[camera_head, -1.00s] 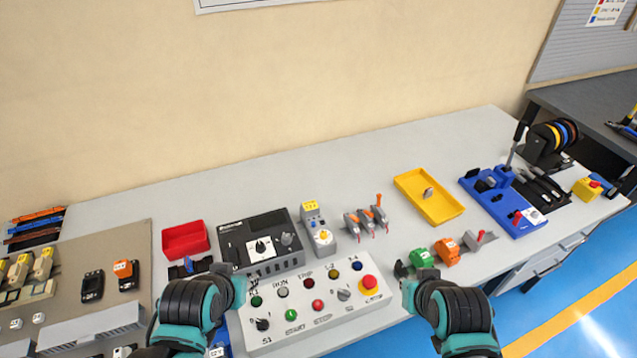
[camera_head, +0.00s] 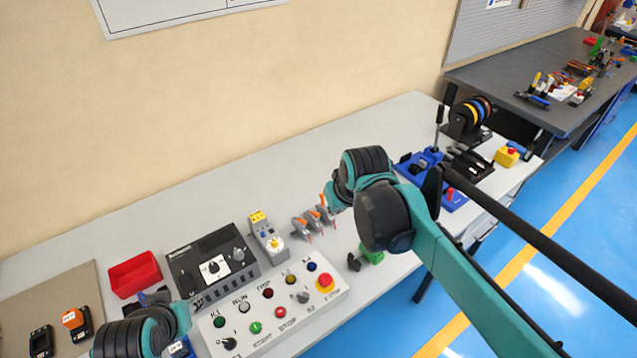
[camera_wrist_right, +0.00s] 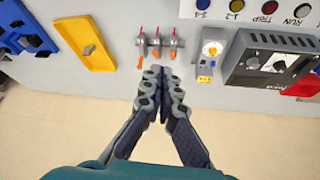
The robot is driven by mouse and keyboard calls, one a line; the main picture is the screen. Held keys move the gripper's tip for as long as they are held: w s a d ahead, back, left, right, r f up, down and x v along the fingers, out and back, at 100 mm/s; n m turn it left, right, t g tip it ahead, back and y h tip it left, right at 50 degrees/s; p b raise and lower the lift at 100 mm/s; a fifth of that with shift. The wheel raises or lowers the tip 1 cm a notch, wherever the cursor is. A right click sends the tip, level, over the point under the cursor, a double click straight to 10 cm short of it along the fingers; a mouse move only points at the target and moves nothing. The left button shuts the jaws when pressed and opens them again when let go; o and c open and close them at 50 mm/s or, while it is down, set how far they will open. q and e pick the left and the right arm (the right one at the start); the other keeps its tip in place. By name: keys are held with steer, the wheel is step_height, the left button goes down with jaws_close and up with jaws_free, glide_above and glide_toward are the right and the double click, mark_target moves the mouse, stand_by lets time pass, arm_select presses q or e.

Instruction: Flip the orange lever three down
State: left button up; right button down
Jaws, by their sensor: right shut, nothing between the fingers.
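Three grey switch units with orange levers stand in a row on the bench: the left (camera_head: 301,224), middle (camera_head: 314,216) and right (camera_head: 327,211) ones in the head view. The wrist view shows the same row reversed, with lever three probably the unit at its left (camera_wrist_right: 141,42), whose orange handle sticks out farthest toward me. My right gripper (camera_wrist_right: 163,72) is shut and empty, its fingertips just short of the levers with no clear contact. In the head view its fingers are mostly hidden by my wrist. My left gripper (camera_head: 190,310) is at the lower left, its fingers unclear.
A white button panel (camera_head: 270,310), a black device (camera_head: 212,262) and a grey unit with a yellow knob (camera_head: 267,238) stand to the left. A red tray (camera_head: 134,274) is farther left. A blue fixture (camera_head: 415,165) is to the right. The bench behind the levers is clear.

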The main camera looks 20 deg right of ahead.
steer(key=w+r+g+p, duration=0.1)
steer(key=w+r+p, duration=0.1)
steer(key=w, duration=0.6)
steer(key=n+g+p, duration=0.3)
steer(key=p, duration=0.1)
glide_above(322, 199)
steer(key=w+a, duration=0.1)
steer(key=w, duration=0.4)
step_height(322, 199, down, 10)
steer(key=shift+s+a+r, duration=0.1)
steer(key=shift+s+a, duration=0.05)
steer(key=shift+s, duration=0.1)
steer(key=f+b, duration=0.1)
steer(key=f, duration=0.2)
steer(key=s+f+b, duration=0.1)
steer(key=f, duration=0.2)
steer(key=s+f+b, duration=0.1)
steer(key=f, duration=0.2)
steer(key=shift+s+d, duration=0.1)
steer(key=shift+d, duration=0.3)
steer(key=shift+f, duration=0.1)
